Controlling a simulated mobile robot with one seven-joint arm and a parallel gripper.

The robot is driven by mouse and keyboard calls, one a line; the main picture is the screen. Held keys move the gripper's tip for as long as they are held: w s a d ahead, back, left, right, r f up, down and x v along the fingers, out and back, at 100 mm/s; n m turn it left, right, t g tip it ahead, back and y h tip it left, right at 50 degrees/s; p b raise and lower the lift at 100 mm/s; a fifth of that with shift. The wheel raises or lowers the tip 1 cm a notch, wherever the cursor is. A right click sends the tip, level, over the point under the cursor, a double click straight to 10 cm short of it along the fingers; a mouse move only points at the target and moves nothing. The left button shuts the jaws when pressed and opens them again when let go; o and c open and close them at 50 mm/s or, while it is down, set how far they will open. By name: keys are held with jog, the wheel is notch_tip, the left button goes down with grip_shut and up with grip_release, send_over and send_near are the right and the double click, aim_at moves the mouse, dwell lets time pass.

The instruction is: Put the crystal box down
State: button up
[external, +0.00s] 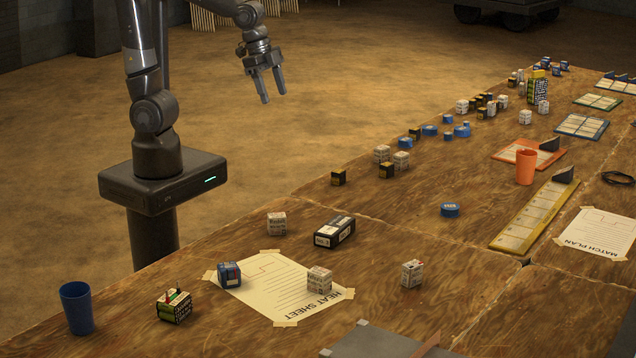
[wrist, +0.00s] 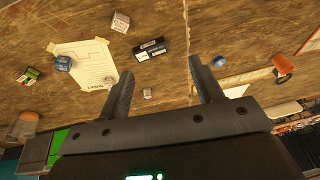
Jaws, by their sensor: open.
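My gripper (external: 273,98) is raised in the air beyond the table's left edge, with its fingers pointing down. In the wrist view my gripper (wrist: 162,65) has its two fingers spread, with nothing between them. No box is labelled clearly enough to tell which one is the crystal box. Small white printed boxes stand on the table: one by the black box (external: 277,224), one on the heat sheet (external: 319,279) and one right of that sheet (external: 412,273). A white box also shows at the top of the wrist view (wrist: 121,22). All are apart from my gripper.
Near the heat sheet (external: 258,290) are a blue box (external: 229,274), a black box (external: 335,232), a green-black block (external: 174,306) and a blue cup (external: 76,308). A blue roll (external: 450,210) and orange cup (external: 525,167) stand farther right. Bare wood lies between them.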

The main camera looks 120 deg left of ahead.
jog(key=w+a+f+g, duration=0.1)
jog(key=w+a+f, duration=0.3)
jog(key=a, duration=0.5)
jog(key=g+h, duration=0.1)
jog(key=g, duration=0.1)
send_over(339, 171)
jog(key=f, duration=1.4)
jog(key=s+f, duration=0.1)
jog(key=f, duration=0.6)
jog(key=shift+f, duration=0.15)
jog(key=shift+w+f, duration=0.2)
jog(key=shift+f, duration=1.35)
jog(key=shift+w+f, duration=0.15)
jog(key=shift+f, duration=1.35)
jog(key=c, duration=1.1)
jog(key=shift+a+r, duration=0.1)
jog(key=shift+r, duration=0.1)
